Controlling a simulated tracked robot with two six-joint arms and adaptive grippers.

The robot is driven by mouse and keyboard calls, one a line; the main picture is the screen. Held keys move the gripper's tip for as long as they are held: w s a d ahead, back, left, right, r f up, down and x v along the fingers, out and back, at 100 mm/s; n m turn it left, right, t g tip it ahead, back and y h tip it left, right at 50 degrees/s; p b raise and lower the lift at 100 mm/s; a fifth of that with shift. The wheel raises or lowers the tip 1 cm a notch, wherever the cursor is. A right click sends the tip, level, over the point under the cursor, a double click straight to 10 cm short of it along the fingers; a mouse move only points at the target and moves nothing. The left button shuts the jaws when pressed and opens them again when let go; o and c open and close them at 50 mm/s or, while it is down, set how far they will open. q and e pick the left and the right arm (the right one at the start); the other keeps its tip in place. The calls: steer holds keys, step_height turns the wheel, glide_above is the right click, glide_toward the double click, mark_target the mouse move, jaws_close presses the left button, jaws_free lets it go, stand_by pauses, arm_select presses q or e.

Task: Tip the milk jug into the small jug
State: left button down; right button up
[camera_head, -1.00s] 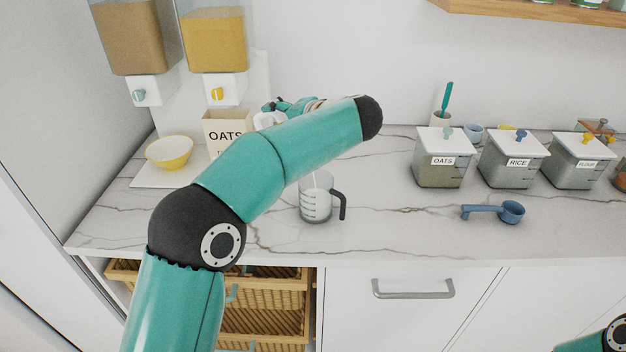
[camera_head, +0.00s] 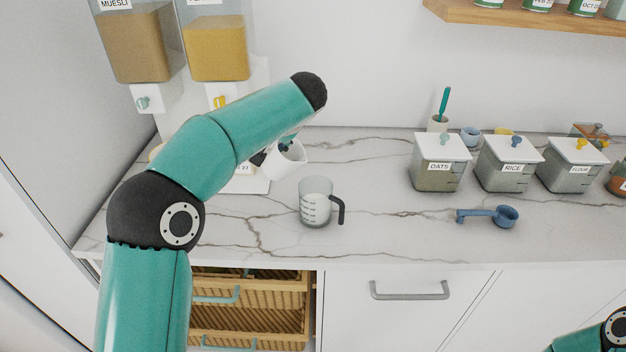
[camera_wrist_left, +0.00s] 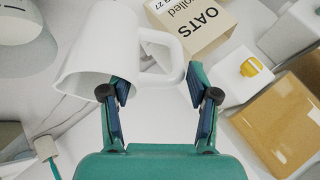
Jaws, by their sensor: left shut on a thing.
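The white milk jug (camera_head: 289,163) is in the air left of the small jug, tilted, with its opening toward the right; it also shows in the left wrist view (camera_wrist_left: 97,62). My left gripper (camera_wrist_left: 158,92) is shut on its handle. In the head view my left arm hides most of that gripper. The small jug (camera_head: 315,206) is clear, with measuring marks and a dark handle on its right. It stands upright on the counter with white liquid in its lower part. No stream shows between the jugs now. My right gripper is out of view.
Behind my left arm are dispensers (camera_head: 217,52) and an oats box (camera_wrist_left: 193,27). Lidded bins (camera_head: 437,165) stand at the right, with a blue scoop (camera_head: 490,215) before them. The marble counter (camera_head: 390,235) is clear around the small jug. An open basket drawer (camera_head: 250,310) is below.

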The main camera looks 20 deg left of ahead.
arm_select(q)
steer(key=shift+a+h, duration=0.3)
steer(key=shift+d+f, duration=0.1)
steer(key=shift+f, duration=0.05)
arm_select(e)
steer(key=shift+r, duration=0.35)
arm_select(q)
steer(key=r+h+p, duration=0.1)
steer(key=h+p, duration=0.1)
steer(key=p, duration=0.2)
steer(key=shift+r+n+g, duration=0.2)
steer(key=shift+n+g, duration=0.1)
steer(key=shift+h+p, duration=0.3)
steer(key=shift+p, duration=0.1)
steer(key=shift+f, duration=0.2)
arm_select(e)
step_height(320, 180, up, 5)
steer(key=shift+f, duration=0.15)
